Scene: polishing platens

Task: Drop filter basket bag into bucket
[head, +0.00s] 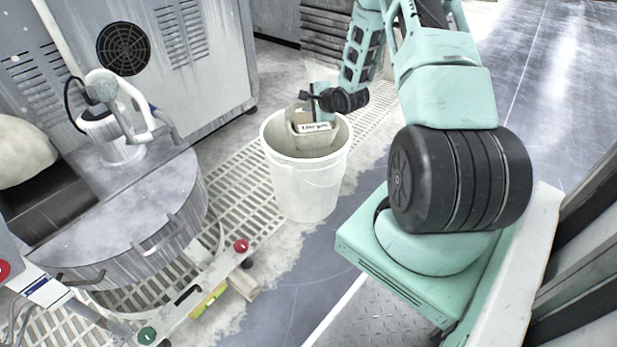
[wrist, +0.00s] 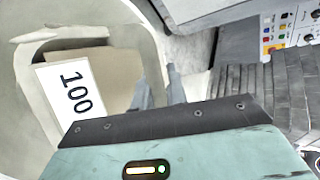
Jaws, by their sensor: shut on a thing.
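The white bucket (head: 303,188) stands upright on the floor grating in the middle of the head view. The filter basket bag (head: 299,113) is a beige-grey, open-topped container with a white label. It hangs at the bucket's mouth, its lower part within the rim. My gripper (head: 318,97) is above the bucket and shut on the bag's upper edge. In the wrist view the bag (wrist: 105,62) shows a label reading 100, and my gripper's fingers (wrist: 160,88) are at its right edge. The bag's underside and the bucket's bottom are hidden.
A grey machine cabinet (head: 185,55) with a round vent stands behind left. A round polishing machine (head: 125,205) on a wheeled frame (head: 215,285) stands at left. Open blue-grey floor (head: 535,70) lies at the upper right.

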